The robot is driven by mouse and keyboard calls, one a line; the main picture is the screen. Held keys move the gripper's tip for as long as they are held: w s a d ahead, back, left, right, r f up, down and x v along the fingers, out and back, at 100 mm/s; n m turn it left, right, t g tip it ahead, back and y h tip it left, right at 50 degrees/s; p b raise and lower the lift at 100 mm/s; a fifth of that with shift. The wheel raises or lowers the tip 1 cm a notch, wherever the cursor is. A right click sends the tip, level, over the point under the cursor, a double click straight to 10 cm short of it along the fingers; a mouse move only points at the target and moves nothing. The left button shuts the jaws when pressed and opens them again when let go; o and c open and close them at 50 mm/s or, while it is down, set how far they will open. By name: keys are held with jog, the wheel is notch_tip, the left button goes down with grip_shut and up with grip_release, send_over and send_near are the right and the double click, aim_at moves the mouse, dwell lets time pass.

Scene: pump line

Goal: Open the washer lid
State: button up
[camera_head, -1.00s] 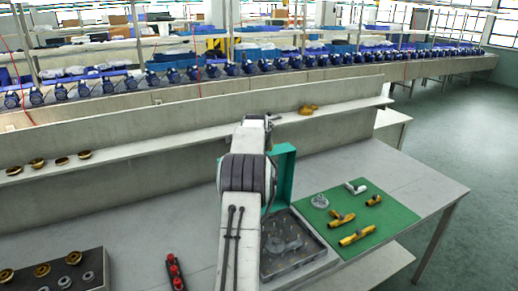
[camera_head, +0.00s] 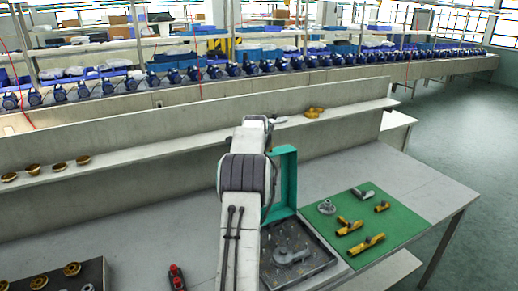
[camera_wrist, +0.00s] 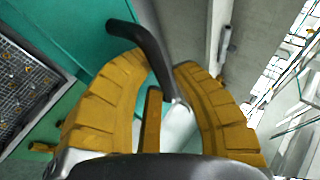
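The washer (camera_head: 322,272) is a grey basin with a round grey fitting inside, on the table just right of my arm. Its teal lid (camera_head: 286,182) stands raised at the basin's back edge, partly hidden by my arm. In the wrist view the teal lid (camera_wrist: 75,30) fills the upper left, with a curved black handle (camera_wrist: 140,34) running from it. My gripper (camera_wrist: 160,66) has its yellow fingertips closed around this handle, one on each side. In the head view my gripper is hidden behind my arm. The basin's mesh floor (camera_wrist: 22,85) shows at the left of the wrist view.
A green mat (camera_head: 398,226) with yellow and silver pipe fittings lies right of the washer. A shelf (camera_head: 210,143) with brass parts runs behind the table. A dark tray (camera_head: 92,275) of parts and a red-topped part (camera_head: 177,273) are at left. Bare table lies between.

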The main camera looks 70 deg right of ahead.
jog(key=shift+o, duration=0.8)
jog(key=shift+f, duration=0.1)
jog(key=shift+a, duration=0.1)
jog(key=v, duration=1.2)
